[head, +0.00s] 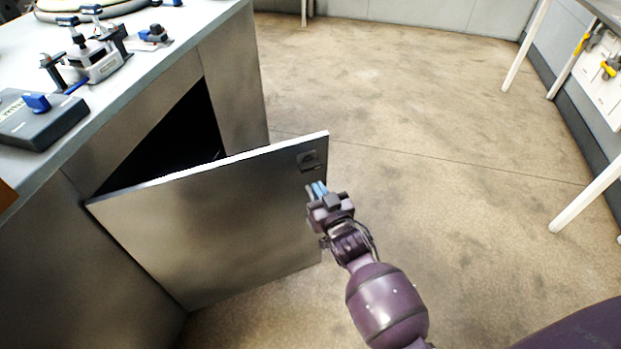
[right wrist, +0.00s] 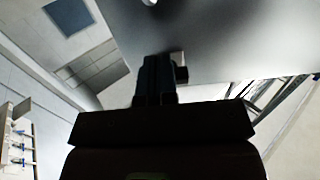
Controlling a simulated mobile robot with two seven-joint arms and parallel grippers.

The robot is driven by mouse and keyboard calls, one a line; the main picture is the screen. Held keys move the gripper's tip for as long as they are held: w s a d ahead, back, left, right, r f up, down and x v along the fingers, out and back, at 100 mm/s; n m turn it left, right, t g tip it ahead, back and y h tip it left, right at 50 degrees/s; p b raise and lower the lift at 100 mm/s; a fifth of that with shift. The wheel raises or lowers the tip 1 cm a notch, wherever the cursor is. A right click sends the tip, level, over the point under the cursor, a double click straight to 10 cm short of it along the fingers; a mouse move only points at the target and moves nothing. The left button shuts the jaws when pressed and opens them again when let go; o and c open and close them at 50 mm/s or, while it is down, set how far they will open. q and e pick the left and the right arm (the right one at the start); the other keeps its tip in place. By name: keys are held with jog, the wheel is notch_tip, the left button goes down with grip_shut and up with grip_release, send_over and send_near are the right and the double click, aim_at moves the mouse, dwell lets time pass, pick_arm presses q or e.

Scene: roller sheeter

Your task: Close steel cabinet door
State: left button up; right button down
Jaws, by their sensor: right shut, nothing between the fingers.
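The steel cabinet door (head: 215,220) stands wide open in the head view, hinged at its left edge and swung out over the floor. A small dark latch plate (head: 308,158) sits near its upper free corner. The cabinet (head: 232,75) has a dark opening behind the door. My right gripper (head: 316,188) is shut and empty, at the outer face of the door near the free edge, just below the latch plate. I cannot tell whether it touches. In the right wrist view the door (right wrist: 225,35) fills the upper right beyond the dark fingers (right wrist: 155,80). My left gripper is not in view.
The cabinet's worktop (head: 185,50) carries a grey box with a blue knob (head: 40,118), a clamp device (head: 95,60) and a coiled hose. Concrete floor (head: 420,120) is clear to the right of the door. White table legs (head: 585,195) stand at the far right.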

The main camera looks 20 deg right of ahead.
aim_at(311, 178)
jog(key=w, duration=0.3)
jog(key=shift+w+a+f+b, duration=0.1)
jog(key=shift+w+b, duration=0.25)
jog(key=shift+w, duration=0.3)
jog(key=shift+w, duration=0.15)
